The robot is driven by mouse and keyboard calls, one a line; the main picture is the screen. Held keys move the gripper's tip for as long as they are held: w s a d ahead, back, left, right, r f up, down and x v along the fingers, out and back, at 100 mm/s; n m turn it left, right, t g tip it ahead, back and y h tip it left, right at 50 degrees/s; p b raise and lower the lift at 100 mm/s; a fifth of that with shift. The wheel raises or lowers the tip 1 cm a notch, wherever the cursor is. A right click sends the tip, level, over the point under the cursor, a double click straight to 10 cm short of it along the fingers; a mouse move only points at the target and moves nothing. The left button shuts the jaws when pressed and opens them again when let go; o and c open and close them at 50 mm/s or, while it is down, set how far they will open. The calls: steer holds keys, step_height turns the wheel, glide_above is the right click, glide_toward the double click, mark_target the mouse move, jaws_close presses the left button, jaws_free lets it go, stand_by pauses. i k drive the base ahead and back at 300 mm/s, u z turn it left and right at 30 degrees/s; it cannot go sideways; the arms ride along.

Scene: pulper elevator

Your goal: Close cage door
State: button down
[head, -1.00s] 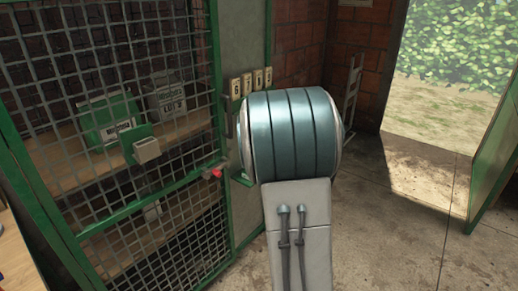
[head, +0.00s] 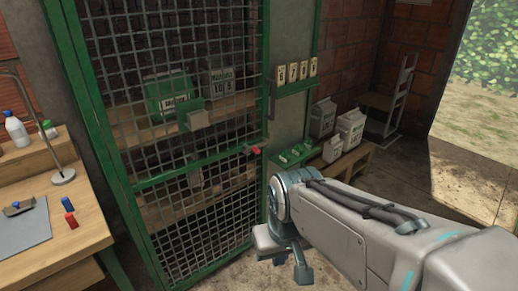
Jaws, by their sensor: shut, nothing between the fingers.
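The cage door (head: 190,168) is a green-framed wire mesh panel left of centre in the head view, standing in front of wooden shelves. A red-tipped latch (head: 254,150) sits at its right edge, by the green post. The door's edge lies close to that post; I cannot tell whether it is fully shut. My gripper (head: 303,274) is low in the centre, right of the door's lower part, pointing down and apart from the door. It is shut and empty, and partly hidden by my own wrist.
A wooden bench (head: 45,225) with bottles and a lamp stands at the left. White bags (head: 350,128) sit on a low wooden stand at the back right, near a hand truck (head: 396,100). Number tags (head: 292,72) hang beside the cage. Bare floor lies at the right.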

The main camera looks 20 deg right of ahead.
mark_target(192, 115)
steer(key=z, duration=0.6)
steer(key=i, duration=1)
steer(key=u, duration=0.25)
